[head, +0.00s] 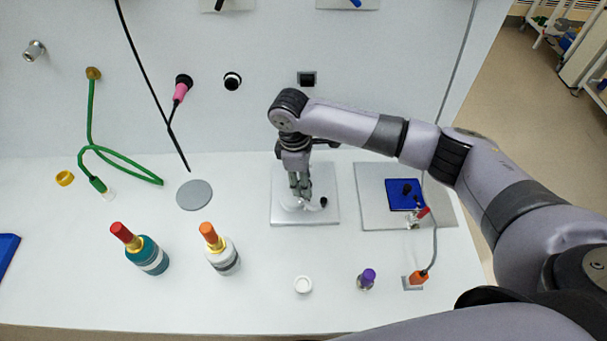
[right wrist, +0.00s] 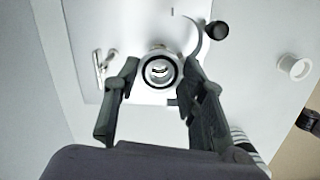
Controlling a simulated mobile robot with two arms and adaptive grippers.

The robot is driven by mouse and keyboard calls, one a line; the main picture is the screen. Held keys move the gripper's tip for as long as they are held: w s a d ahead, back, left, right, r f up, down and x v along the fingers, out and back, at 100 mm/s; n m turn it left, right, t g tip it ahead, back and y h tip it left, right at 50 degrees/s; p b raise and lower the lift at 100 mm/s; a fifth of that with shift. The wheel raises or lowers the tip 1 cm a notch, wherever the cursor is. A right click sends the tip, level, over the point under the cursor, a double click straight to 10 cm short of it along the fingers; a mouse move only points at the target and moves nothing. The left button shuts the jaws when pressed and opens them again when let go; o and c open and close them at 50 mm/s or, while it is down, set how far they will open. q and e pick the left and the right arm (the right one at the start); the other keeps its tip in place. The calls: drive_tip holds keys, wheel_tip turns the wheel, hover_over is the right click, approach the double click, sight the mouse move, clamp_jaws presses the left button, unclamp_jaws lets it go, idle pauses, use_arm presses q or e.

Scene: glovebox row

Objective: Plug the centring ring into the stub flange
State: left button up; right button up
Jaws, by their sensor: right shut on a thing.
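My right gripper (head: 300,190) points down over the metal plate (head: 275,215) in the middle of the bench. In the right wrist view its two fingers (right wrist: 160,72) close on the centring ring (right wrist: 147,73), a metal ring with a black seal, seen end-on. The stub flange lies below the fingers and is mostly hidden, so I cannot tell whether the ring touches it. A pale curved clamp (right wrist: 196,42) with a black knob (head: 323,202) lies beside the fingertips. My left gripper is out of view.
Two bottles with red (head: 150,256) and orange (head: 222,256) tops stand left of the plate. A white cap (head: 303,285) and a purple-topped item (head: 367,279) lie in front. A tray (head: 375,215) with a blue pad (head: 399,190) is at right.

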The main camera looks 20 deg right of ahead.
use_arm(q)
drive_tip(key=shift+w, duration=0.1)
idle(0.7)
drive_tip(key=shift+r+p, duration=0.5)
drive_tip(key=shift+p, duration=0.05)
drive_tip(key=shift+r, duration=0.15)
idle(0.4)
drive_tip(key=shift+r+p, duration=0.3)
drive_tip(key=shift+p, duration=0.15)
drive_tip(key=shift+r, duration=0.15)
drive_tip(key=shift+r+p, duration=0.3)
drive_tip(key=shift+p, duration=0.15)
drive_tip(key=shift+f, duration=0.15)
idle(0.9)
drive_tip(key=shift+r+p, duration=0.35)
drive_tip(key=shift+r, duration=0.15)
